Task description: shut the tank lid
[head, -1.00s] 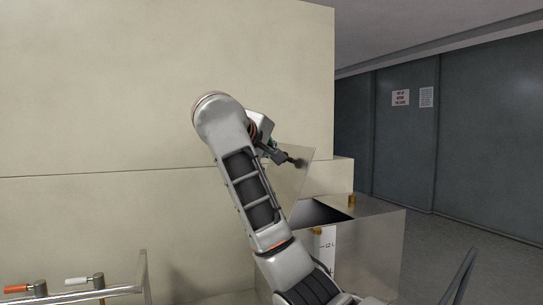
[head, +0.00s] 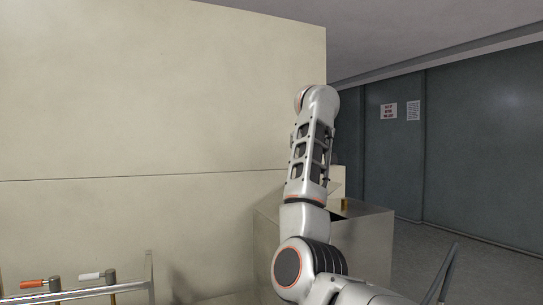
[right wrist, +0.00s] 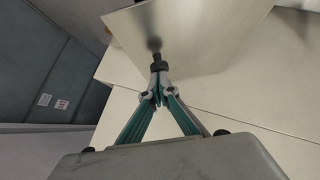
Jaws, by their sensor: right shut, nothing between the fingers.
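The steel tank (head: 365,245) stands right of centre in the head view, with a small brass fitting (head: 344,204) on top. My right arm covers most of its opening and nearly all of the lid there. In the right wrist view the lid (right wrist: 205,35) is a brushed metal panel standing tilted, with a dark knob (right wrist: 158,66) on its face. My right gripper (right wrist: 158,88) is shut and empty, its fingertips right at the knob; whether they touch it I cannot tell. In the head view the right gripper is hidden behind the arm. My left gripper is out of view.
A large cream machine wall (head: 150,120) rises behind the tank. A metal rail (head: 125,288) and valves with an orange handle (head: 34,283) and a white handle (head: 91,276) are at lower left. Open floor (head: 440,250) lies to the right, before grey wall panels (head: 475,150).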

